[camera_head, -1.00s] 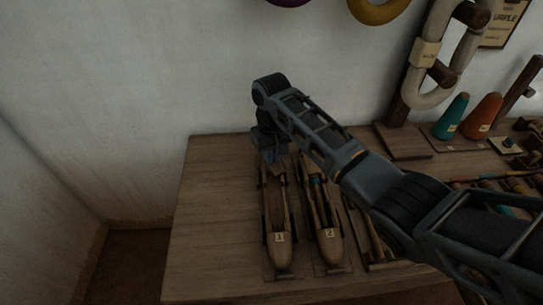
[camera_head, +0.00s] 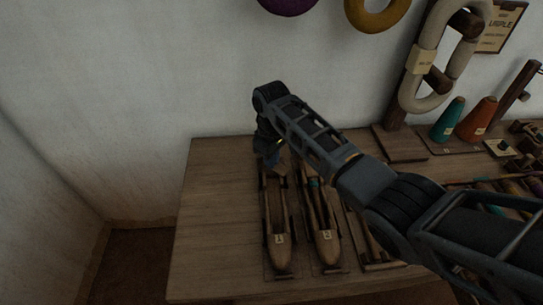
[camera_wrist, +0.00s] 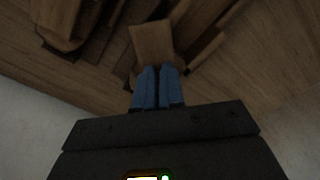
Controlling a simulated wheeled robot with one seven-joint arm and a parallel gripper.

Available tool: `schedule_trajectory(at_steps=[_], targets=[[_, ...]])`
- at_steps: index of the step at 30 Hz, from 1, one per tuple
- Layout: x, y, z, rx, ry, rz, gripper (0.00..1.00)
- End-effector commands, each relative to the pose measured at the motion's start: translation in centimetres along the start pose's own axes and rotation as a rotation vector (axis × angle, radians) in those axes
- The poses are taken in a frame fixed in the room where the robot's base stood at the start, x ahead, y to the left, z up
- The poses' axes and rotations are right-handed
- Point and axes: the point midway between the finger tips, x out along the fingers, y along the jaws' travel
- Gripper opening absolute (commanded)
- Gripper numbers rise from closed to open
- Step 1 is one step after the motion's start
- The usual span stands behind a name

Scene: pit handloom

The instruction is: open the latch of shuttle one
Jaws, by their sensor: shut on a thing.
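Shuttle one (camera_head: 281,256) is a long wooden boat-shaped shuttle with a hollow middle and a label "1" near its front end. It lies on the wooden table. My gripper (camera_head: 271,161) is at its far end. In the wrist view, the blue fingers of my gripper (camera_wrist: 158,74) are close together at the edge of a flat brown wooden piece, which looks like the latch (camera_wrist: 151,40). This piece also shows in the head view (camera_head: 281,170), tilted beside the fingers. The exact grip is hidden.
Shuttle two (camera_head: 328,248), with a teal thread, lies close on the right. More wooden parts (camera_head: 372,240) lie beyond it. A teal cone (camera_head: 448,121) and an orange cone (camera_head: 477,119) stand at the back right. The table's left side (camera_head: 215,220) is clear.

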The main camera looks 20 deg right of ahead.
Motion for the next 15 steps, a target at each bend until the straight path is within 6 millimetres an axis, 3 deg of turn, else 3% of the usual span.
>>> schedule_trajectory(at_steps=[15], targets=[[-0.14, 0.01, -0.01, -0.471, -0.001, 0.000, 0.00]])
